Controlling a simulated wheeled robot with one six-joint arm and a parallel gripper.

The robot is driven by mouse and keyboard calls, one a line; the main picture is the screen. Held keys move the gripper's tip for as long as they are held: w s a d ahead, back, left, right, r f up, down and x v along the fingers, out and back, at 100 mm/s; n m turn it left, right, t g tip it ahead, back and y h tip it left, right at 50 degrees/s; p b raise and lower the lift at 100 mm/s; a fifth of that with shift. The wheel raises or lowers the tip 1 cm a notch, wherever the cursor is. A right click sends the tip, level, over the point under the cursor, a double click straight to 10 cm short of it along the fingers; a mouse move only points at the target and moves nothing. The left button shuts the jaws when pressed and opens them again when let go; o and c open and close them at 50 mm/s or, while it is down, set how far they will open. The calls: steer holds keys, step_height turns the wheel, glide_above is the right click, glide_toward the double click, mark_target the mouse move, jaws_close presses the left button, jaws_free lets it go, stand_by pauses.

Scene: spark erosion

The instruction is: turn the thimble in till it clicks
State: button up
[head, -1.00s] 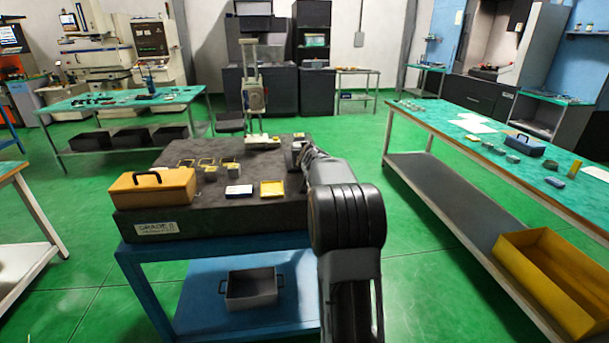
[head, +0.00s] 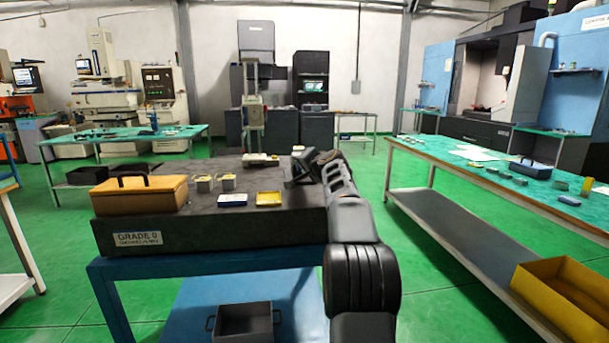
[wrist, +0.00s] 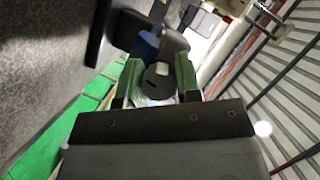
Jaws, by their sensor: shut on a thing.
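In the wrist view, the green fingers of my gripper (wrist: 158,66) stand on either side of a dark round end, which looks like the thimble (wrist: 158,80). A blue part (wrist: 146,46) and dark pieces lie just beyond it. The gripper is shut on the thimble. Any scale or markings are too small to read. In the head view, my gripper (head: 299,167) is small and dark over the right side of the grey granite plate (head: 250,237); the thimble cannot be made out there.
A grey bin (head: 243,322) is below. A green-topped bench (head: 480,175) stands right, across clear floor.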

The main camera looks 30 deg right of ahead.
steer(key=m+b, duration=0.1)
steer(key=m+t+b, duration=0.1)
steer(key=m+b, duration=0.1)
steer(key=shift+f+m+t+y+b, duration=0.25)
steer(key=shift+m+t+y+b, duration=0.05)
steer(key=shift+t, duration=0.1)
steer(key=m+t+b, duration=0.2)
steer(key=m+b, duration=0.2)
steer(key=m, duration=0.1)
steer(key=m+t+h+b, duration=0.1)
steer(key=m+b, duration=0.1)
steer(key=m, duration=0.1)
steer(key=m+h+b, duration=0.1)
steer(key=m+b, duration=0.1)
steer(key=m, duration=0.1)
steer(key=shift+t, duration=0.4)
steer(key=shift+r+m+h+b, duration=0.15)
steer(key=shift+m+h+b, duration=0.45)
steer(key=shift+m, duration=0.6)
steer(key=shift+r+m+h+b, duration=0.1)
steer(key=shift+m+h+b, duration=0.3)
steer(key=shift+m+b, duration=0.55)
steer(key=shift+m, duration=0.55)
steer(key=o, duration=0.9)
steer(key=shift+s+f, duration=0.1)
